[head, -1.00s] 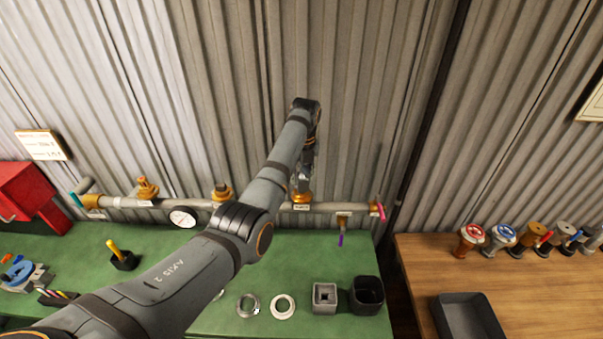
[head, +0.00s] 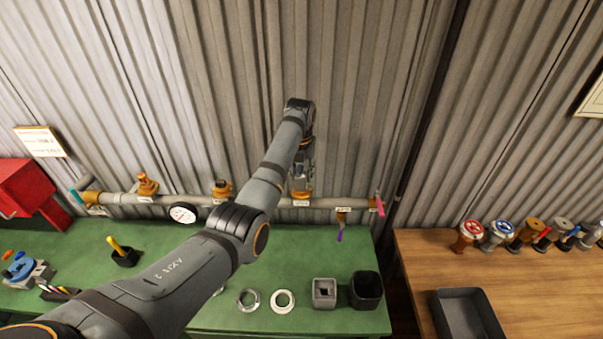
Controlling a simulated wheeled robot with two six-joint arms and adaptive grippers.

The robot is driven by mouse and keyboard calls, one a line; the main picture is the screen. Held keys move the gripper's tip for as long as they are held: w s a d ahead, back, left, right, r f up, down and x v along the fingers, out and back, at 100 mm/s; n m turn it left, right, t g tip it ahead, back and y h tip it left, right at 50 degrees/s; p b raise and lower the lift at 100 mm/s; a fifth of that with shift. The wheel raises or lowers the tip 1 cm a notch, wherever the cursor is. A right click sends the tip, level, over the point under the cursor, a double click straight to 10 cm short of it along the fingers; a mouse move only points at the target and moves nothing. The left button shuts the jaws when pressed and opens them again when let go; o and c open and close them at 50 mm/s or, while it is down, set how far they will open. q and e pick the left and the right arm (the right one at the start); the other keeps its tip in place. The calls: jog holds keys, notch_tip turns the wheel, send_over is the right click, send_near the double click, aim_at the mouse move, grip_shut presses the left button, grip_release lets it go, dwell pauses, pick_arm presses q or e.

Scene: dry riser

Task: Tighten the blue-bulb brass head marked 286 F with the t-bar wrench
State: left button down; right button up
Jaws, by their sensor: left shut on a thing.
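My left gripper (head: 303,172) is over the pipe, partly hidden by its own arm. It is shut on a small grey thing, apparently the t-bar wrench, mostly hidden. Right under it is a brass head (head: 301,193) on the grey pipe, with a small white tag (head: 301,203) too small to read. I cannot tell whether wrench and head touch. Two more brass heads, a left one (head: 148,185) and a middle one (head: 222,189), stand on the pipe. Another brass fitting (head: 341,216) hangs below it. No bulb colour shows clearly. My right gripper is out of view.
The green bench (head: 200,254) holds rings, a square socket block (head: 324,293) and a dark cup (head: 366,290). A wooden table (head: 415,265) at right carries several valves and a grey tray (head: 468,315).

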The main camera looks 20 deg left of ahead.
pick_arm(q)
jog(key=c, duration=1)
grip_release()
